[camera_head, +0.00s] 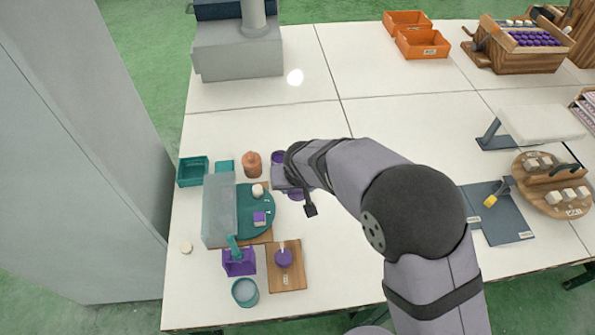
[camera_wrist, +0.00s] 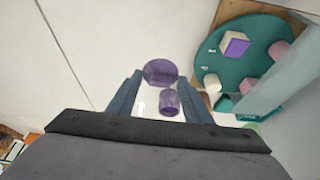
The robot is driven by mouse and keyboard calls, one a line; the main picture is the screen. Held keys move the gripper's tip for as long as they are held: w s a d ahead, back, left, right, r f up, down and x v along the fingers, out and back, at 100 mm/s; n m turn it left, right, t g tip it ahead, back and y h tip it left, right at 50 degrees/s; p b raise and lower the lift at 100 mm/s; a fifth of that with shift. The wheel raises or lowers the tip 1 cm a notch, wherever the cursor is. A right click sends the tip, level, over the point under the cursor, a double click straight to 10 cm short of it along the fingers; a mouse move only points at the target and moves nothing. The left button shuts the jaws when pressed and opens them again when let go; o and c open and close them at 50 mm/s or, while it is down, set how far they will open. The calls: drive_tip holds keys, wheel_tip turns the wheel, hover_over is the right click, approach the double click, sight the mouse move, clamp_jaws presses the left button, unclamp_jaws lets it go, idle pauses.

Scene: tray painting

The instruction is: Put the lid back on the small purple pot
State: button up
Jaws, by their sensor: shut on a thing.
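My gripper (camera_wrist: 160,78) points down over the table and is shut on a round purple piece (camera_wrist: 160,72) between its fingertips, which looks like the lid. A smaller purple cylinder (camera_wrist: 168,103), which looks like the small pot, shows between the fingers, apart from them. In the head view my gripper (camera_head: 286,180) hides part of this spot. One purple round thing (camera_head: 279,157) shows just behind it and another purple part (camera_head: 296,194) just in front. I cannot tell how far the held piece is above the table.
A teal round board (camera_head: 262,222) with small blocks lies left of my gripper, beside a clear upright panel (camera_head: 219,210). A brown pot (camera_head: 251,163) and a teal bin (camera_head: 192,171) stand behind. A purple pot (camera_head: 283,258) sits on a wooden board (camera_head: 287,279) in front.

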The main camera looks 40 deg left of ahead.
drive_tip(key=w+a+p, duration=0.1)
drive_tip(key=a, duration=0.1)
drive_tip(key=w+a+p, duration=0.1)
drive_tip(key=a+p, duration=0.1)
drive_tip(key=w+a+f+p, duration=0.1)
drive_tip(key=w+a+p, duration=0.1)
drive_tip(key=shift+w+a, duration=0.1)
drive_tip(key=shift+a, duration=0.05)
drive_tip(key=w+a+r, duration=0.3)
drive_tip(key=a+r, duration=0.3)
drive_tip(key=r, duration=0.1)
drive_tip(key=shift+w, duration=0.15)
drive_tip(key=shift+a+r+n, duration=0.1)
drive_tip(key=shift+n, duration=0.2)
wheel_tip(320, 180, down, 6)
drive_tip(key=b, duration=0.4)
drive_tip(key=shift+f, duration=0.2)
drive_tip(key=shift+f+b, duration=0.2)
drive_tip(key=shift+b, duration=0.65)
idle(2.4)
idle(0.4)
